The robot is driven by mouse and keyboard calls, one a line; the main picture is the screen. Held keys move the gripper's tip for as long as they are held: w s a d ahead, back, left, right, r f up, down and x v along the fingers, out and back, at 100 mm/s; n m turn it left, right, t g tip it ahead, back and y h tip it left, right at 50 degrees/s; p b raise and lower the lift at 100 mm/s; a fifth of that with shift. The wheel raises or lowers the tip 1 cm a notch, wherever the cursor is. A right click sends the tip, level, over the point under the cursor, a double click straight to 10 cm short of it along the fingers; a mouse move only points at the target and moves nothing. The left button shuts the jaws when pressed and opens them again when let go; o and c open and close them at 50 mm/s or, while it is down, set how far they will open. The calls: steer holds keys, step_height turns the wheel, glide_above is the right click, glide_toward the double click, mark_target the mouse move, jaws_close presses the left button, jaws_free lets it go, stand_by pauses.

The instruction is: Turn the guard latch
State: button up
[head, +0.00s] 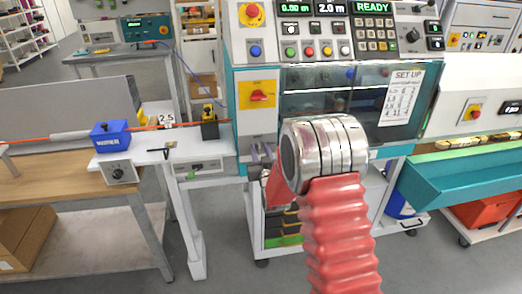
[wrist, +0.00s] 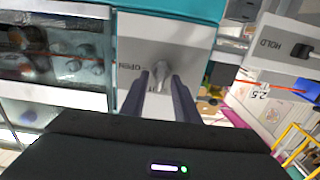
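The guard latch (wrist: 161,76) is a small grey metal lever on a pale plate (wrist: 195,38) marked OPEN, seen in the wrist view. My gripper (wrist: 166,77) has its two dark fingers on either side of the lever, with their tips apart. I cannot tell whether either finger touches it. In the head view my gripper (head: 262,153) is at the pale panel below the red-and-yellow switch (head: 258,95); my arm hides much of it, and the latch cannot be made out there. The clear guard window (head: 325,102) is beside the panel, with rollers (wrist: 55,58) behind it in the wrist view.
The control panel (head: 350,28) reads READY above the guard. To the left, a blue clamp (head: 110,134) sits on a white bench with an orange cable (head: 55,137) running through. A teal trough (head: 470,180) is at the right. Grey floor shows below.

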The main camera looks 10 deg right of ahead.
steer(key=shift+c, duration=0.4)
steer(key=c, duration=0.6)
steer(key=shift+d, duration=0.15)
jaws_close()
